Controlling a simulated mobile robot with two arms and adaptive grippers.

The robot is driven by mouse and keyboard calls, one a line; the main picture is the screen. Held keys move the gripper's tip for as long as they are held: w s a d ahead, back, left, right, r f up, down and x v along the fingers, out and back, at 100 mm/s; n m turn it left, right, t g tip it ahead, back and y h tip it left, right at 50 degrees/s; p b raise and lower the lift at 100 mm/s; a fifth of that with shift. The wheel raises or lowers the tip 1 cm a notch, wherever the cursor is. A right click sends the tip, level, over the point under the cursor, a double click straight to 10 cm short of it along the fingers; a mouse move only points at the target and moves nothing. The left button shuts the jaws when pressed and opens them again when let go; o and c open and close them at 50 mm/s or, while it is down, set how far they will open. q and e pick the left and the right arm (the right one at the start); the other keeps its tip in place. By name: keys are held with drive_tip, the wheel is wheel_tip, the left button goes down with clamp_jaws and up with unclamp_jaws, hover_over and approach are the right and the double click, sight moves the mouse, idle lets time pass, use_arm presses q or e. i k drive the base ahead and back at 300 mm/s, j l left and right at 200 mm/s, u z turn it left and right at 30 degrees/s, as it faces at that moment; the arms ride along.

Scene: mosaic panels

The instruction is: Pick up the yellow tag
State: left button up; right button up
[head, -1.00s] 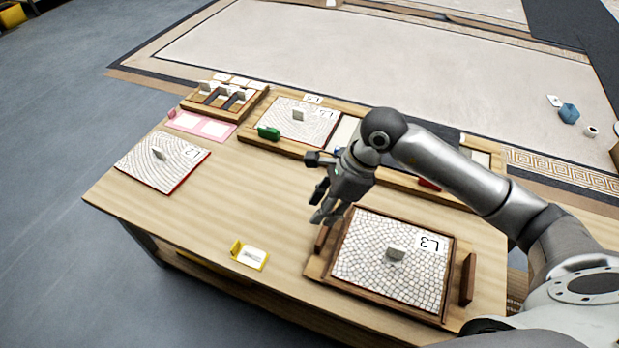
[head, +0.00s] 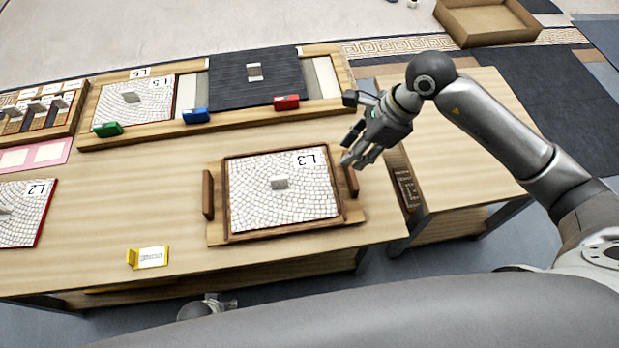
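The yellow tag (head: 148,257) lies on the wooden table near its front edge, left of the L3 panel tray. It has a white label face and a small upright yellow end on its left. My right gripper (head: 352,158) is in the air near the tray's right handle, well to the right of the tag. Its fingers look apart, with nothing seen between them.
The L3 tray (head: 213,231) has raised wooden handles. Behind it is a long wooden frame (head: 240,124) with panels and green, blue and red clips. The L2 panel (head: 22,212) is at the left. The table between tag and tray is clear.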

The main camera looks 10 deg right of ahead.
sight(144, 258)
drive_tip(key=u, duration=1.4)
